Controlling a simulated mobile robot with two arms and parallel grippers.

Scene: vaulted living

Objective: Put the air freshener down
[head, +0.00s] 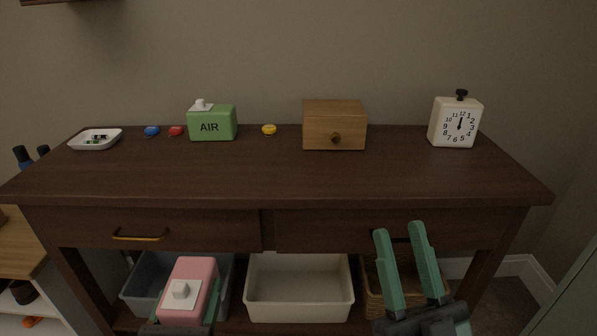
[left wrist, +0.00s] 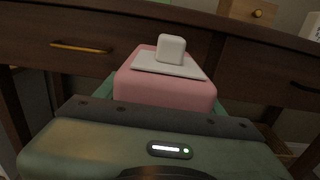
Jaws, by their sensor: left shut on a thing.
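My left gripper (head: 184,312) is shut on a pink box (head: 197,272) with a white plate and white button on top. It holds the box in front of the dresser, below the top's front edge. The pink box (left wrist: 165,88) fills the middle of the left wrist view, between the green fingers. A green box (head: 212,124) marked AIR, with a white nozzle on top, stands at the back of the dresser top (head: 270,175). My right gripper (head: 399,229) is open and empty in front of the right drawer.
The front of the top is clear. Bins, including a white one (head: 299,288), sit below.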

